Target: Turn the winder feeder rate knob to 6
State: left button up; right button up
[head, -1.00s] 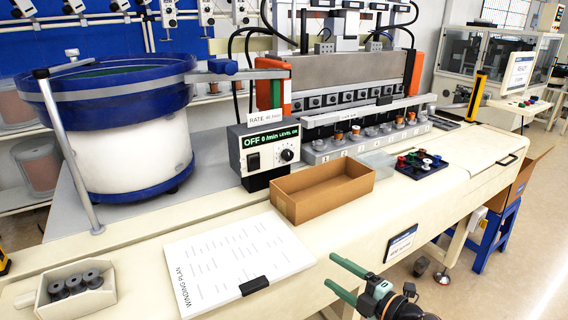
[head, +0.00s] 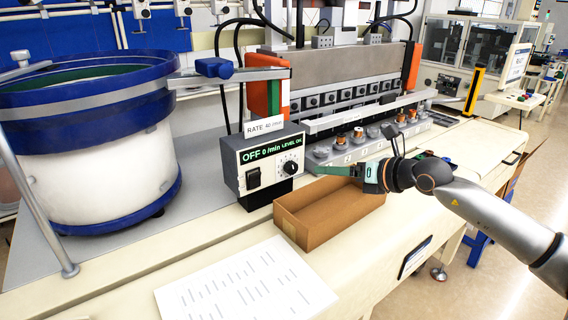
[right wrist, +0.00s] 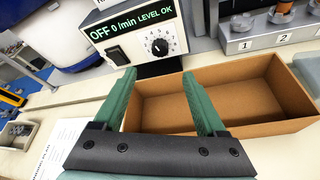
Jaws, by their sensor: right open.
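The feeder control box (head: 240,160) stands beside the blue-rimmed bowl feeder (head: 140,98). Its green display (head: 270,150) reads "OFF 0 /min LEVEL OK". The round black rate knob (head: 290,167) is on its front at the right, with a dark rocker switch (head: 253,179) at the left. In the right wrist view the knob (right wrist: 160,46) has a ring of numbers; its pointer setting is too small to read surely. My right gripper (head: 314,170) is open and empty, right of the box. In the wrist view its green fingertips (right wrist: 158,74) are apart, below the knob and not touching it.
An open cardboard box (head: 298,232) lies just below and right of the control box, under my right gripper. A row of numbered spindle holders (head: 340,153) is behind the gripper. A white printed sheet (head: 245,290) lies in front. A "RATE" card stands on the control box.

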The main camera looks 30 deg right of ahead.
aim_at(294, 168)
jog(key=p+x, duration=0.3)
jog(key=x, duration=0.7)
jog(key=shift+w, duration=0.4)
pick_arm(q)
jog(key=shift+s+r, duration=0.2)
jog(key=shift+r, duration=0.55)
jog(key=shift+s+r, duration=0.15)
jog(key=shift+r, duration=0.6)
pick_arm(e)
jog(key=shift+w+a+f, duration=0.25)
jog(key=shift+w+f, duration=0.05)
jog(key=shift+w, duration=0.25)
grip_shut()
